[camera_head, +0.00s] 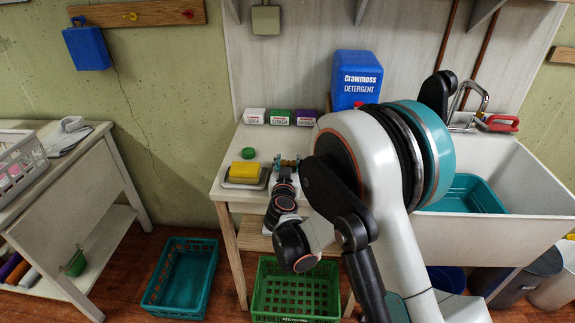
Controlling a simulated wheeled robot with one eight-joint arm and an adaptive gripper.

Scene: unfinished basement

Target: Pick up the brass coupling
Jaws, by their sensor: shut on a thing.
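My gripper (288,163) is over the small wooden table (233,184) beside the sink, right of the yellow sponge, with its fingers pointing away toward the wall. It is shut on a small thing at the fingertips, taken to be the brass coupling. The coupling itself is too small and too covered by the fingers and wrist to make out. I cannot tell whether it touches the tabletop.
A yellow sponge (244,170) on a grey dish and a green round thing (248,153) are left of my gripper. Several small boxes (280,117) and a blue detergent container (357,80) stand behind. The sink (535,190) is right; green crate (270,297) below.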

